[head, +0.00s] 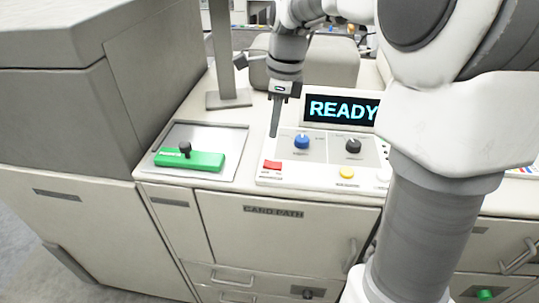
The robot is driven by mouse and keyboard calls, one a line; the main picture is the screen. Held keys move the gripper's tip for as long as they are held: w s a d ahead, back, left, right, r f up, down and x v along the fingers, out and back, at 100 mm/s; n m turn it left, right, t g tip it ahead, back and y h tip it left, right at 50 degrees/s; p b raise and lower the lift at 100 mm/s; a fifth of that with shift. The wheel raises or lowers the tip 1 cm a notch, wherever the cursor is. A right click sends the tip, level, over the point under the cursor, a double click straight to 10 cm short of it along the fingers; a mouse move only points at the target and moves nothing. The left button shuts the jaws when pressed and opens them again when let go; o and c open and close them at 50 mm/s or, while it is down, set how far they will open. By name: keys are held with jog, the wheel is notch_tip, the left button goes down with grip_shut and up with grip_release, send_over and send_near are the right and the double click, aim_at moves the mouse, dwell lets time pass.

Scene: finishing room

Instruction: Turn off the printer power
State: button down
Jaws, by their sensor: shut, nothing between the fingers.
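The printer is a beige cabinet with a sloped control panel (322,158) on top. A black display (341,110) behind the panel reads "READY" in cyan letters. Labels by the controls are too small to read. My gripper (274,134) is shut and empty, pointing down near the panel's back left, behind the red control and left of the blue knob. Whether it touches the surface is unclear.
A green block with a black knob (189,160) lies on a grey plate left of the panel. A grey post (223,60) stands behind it. A tall grey cabinet (70,90) fills the left. The front is marked "CARD PATH" (273,211). My arm hides the right side.

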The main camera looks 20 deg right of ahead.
aim_at(268, 165)
jog(key=f, duration=0.5)
jog(key=a+f, duration=0.1)
jog(key=f, duration=0.2)
jog(key=shift+w+f, duration=0.2)
jog(key=shift+f, duration=0.25)
jog(key=shift+f, duration=0.1)
jog(key=shift+a+f+b, duration=0.15)
jog(key=shift+f+b, duration=0.05)
jog(key=shift+b, duration=0.1)
jog(key=shift+r, duration=0.1)
jog(key=shift+s+d+r+p, duration=0.1)
jog(key=shift+s+d+p, duration=0.2)
jog(key=shift+d, duration=0.55)
